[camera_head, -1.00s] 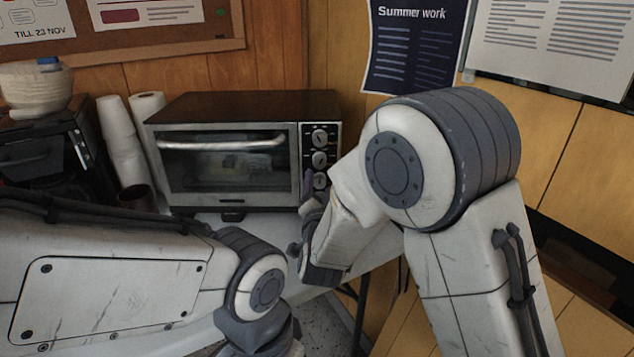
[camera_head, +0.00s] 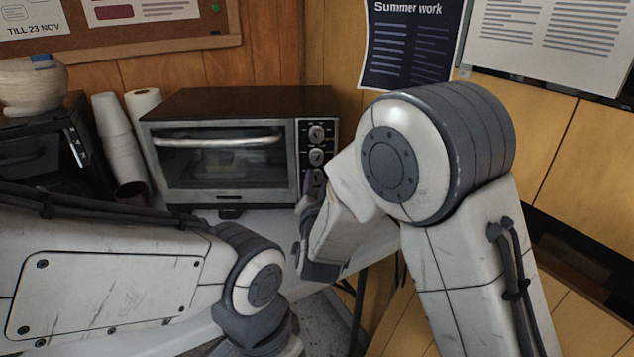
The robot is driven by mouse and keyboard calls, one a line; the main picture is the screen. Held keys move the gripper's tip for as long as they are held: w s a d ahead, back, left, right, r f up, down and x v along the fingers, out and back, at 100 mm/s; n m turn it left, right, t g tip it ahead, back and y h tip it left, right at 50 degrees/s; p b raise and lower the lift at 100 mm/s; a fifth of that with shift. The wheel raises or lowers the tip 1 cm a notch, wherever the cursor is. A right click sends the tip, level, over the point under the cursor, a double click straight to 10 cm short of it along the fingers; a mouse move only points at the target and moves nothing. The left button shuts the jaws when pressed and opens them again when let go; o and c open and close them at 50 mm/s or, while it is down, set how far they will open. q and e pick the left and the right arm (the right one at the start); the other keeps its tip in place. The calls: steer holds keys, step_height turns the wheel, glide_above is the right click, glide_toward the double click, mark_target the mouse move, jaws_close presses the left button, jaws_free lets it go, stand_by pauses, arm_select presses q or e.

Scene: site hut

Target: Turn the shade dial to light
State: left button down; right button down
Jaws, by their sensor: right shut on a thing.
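A toaster oven (camera_head: 235,103) stands on the white table, its door shut. Its right-hand panel carries a column of round dials: a top dial (camera_head: 316,133), a middle dial (camera_head: 316,156) and a lowest dial (camera_head: 318,177), partly covered by my right gripper. My right gripper (camera_head: 308,189) is at the lowest dial and is shut on it; my own wrist hides most of the fingers. The dial markings are too small to read. My left arm crosses the lower left, and its gripper is out of the picture.
Stacked white cups (camera_head: 118,138) and a paper roll (camera_head: 145,104) stand left of the oven, with a dark cup (camera_head: 132,192) in front. A black machine (camera_head: 38,150) with a pale bowl (camera_head: 32,88) on top is at the far left.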

steer(key=n+p, duration=0.1)
steer(key=n, duration=0.3)
arm_select(q)
step_height(320, 180, up, 2)
steer(key=shift+r+p, duration=0.2)
steer(key=shift+p, duration=0.5)
arm_select(e)
steer(key=n, duration=0.5)
steer(key=shift+f+n, duration=0.15)
steer(key=shift+n, duration=0.25)
steer(key=c, duration=0.5)
jaws_free()
steer(key=shift+c, duration=0.2)
